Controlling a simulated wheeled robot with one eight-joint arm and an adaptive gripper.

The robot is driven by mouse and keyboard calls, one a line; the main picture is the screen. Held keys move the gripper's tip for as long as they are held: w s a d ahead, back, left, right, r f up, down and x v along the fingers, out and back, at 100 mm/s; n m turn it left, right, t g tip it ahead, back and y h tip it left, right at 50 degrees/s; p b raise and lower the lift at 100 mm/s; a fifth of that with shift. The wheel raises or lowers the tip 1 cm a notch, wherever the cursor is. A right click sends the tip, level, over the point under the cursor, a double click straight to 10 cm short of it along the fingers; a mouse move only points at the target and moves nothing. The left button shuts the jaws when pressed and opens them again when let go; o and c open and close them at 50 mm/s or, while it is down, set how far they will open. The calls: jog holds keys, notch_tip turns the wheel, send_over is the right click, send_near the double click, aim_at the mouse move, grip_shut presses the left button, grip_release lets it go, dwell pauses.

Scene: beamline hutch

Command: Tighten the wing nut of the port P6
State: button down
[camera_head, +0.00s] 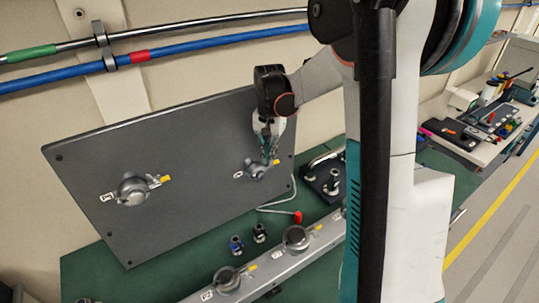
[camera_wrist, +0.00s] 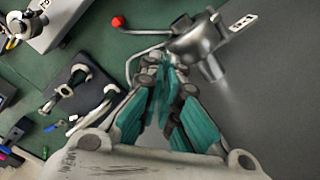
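A grey panel (camera_head: 190,215) carries two round metal ports with small labels and yellow tags. The right port (camera_head: 257,172) is at my gripper (camera_head: 269,154); the left port (camera_head: 133,189) is apart from it. In the wrist view my gripper (camera_wrist: 164,62) has its teal fingers converging just beside the metal body of a port (camera_wrist: 196,42). Its label (camera_wrist: 242,22) is too blurred to read as P6. The wing nut is hidden or too small at the fingertips. I cannot tell whether the fingers grip it or are merely close together.
A bent metal rod with a red end (camera_head: 297,217) lies on the green bench (camera_head: 95,275), near the panel's right edge. A light grey rail (camera_head: 262,272) with more ports runs in front. A dark block with metal fittings (camera_head: 325,181) stands right. Pipes (camera_head: 200,42) run along the wall.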

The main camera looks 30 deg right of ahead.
dwell(0.4)
jog(key=c, duration=2.1)
grip_release()
